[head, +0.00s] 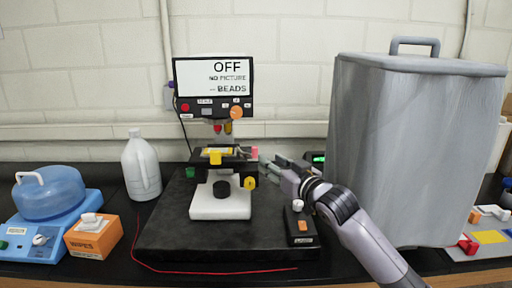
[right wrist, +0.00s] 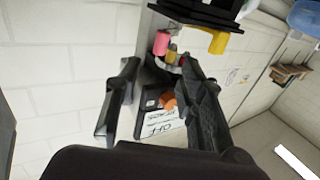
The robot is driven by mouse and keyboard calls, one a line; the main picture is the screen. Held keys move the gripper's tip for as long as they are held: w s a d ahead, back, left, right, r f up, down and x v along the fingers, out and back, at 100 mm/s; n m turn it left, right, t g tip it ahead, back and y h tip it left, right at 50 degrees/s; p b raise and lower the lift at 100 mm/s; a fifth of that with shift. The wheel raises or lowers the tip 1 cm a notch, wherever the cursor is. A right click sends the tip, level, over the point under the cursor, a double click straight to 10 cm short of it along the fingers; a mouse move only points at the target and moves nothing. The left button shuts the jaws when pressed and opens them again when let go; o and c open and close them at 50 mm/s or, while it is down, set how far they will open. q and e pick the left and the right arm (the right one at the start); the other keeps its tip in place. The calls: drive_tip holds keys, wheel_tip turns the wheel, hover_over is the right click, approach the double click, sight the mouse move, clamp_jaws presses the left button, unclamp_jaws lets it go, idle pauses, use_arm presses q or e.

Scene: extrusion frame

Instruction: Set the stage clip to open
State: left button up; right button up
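A microscope-like device (head: 220,198) with a white base stands on a black slab. Its dark stage (head: 228,163) carries a yellow piece (head: 216,156) at the front and a pink piece (head: 254,153) at the right edge. I cannot tell for sure which piece is the stage clip, or its setting. My right gripper (head: 275,165) is just right of the stage, pointing at it. In the right wrist view its two fingers (right wrist: 160,90) are apart with nothing held. The pink piece (right wrist: 161,43) and a yellow piece (right wrist: 218,42) show beyond the fingertips. My left gripper is not in view.
A large grey covered box (head: 415,150) stands close on the right. A small black box with a switch (head: 300,225) sits below my right arm. A white jug (head: 141,168) and an orange wipes box (head: 93,236) are left.

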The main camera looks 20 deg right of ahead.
sight(257, 151)
drive_tip(key=p+x, duration=0.2)
drive_tip(key=x, duration=0.7)
drive_tip(key=shift+w+a, duration=0.15)
drive_tip(key=shift+w, duration=0.15)
drive_tip(key=shift+c, duration=0.2)
clamp_jaws()
